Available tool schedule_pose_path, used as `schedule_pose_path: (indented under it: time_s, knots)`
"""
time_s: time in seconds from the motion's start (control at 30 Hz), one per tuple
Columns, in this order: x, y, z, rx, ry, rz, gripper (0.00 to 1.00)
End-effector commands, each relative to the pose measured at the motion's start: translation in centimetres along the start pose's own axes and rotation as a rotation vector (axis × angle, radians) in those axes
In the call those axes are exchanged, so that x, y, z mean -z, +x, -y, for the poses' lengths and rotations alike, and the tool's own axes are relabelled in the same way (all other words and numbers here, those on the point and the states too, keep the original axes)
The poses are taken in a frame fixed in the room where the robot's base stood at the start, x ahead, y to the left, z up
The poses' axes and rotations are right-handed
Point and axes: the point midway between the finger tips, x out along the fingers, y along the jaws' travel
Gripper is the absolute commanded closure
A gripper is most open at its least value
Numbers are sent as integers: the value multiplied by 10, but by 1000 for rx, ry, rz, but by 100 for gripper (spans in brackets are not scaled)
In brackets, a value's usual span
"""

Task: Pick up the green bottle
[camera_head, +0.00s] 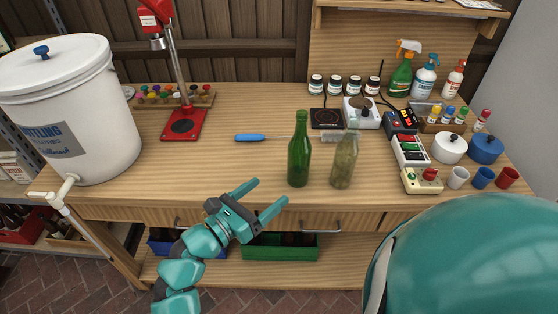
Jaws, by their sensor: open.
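The green bottle (299,157) stands upright on the wooden workbench (232,156), near its front edge and around the middle of the view. A murky, olive-tinted clear bottle (344,163) stands upright close to its right. My gripper (264,196) is open and empty, in front of the bench's front edge, to the left of and nearer than the green bottle. Its two fingers point up and to the right, towards the green bottle. The gripper looks apart from the bottle. Its exact height relative to the bench top is hard to tell.
A large white bucket (78,127) stands at the left, near a red bottle capper (184,124). A blue-handled tool (251,138) lies behind the bottles. Devices, pots and cups crowd the right. A green crate (281,249) sits below.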

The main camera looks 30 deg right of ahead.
Motion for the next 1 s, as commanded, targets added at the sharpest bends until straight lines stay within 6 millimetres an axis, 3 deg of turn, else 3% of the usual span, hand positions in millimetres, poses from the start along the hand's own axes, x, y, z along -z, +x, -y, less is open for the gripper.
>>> schedule_pose_path:
  time_s: [0.2,0.43,1.0]
  knots:
    - [7,0,-17,-62,155,-29,21]
    - [5,9,-16,-58,222,-25,21]
    - [5,110,-22,-54,220,-25,21]
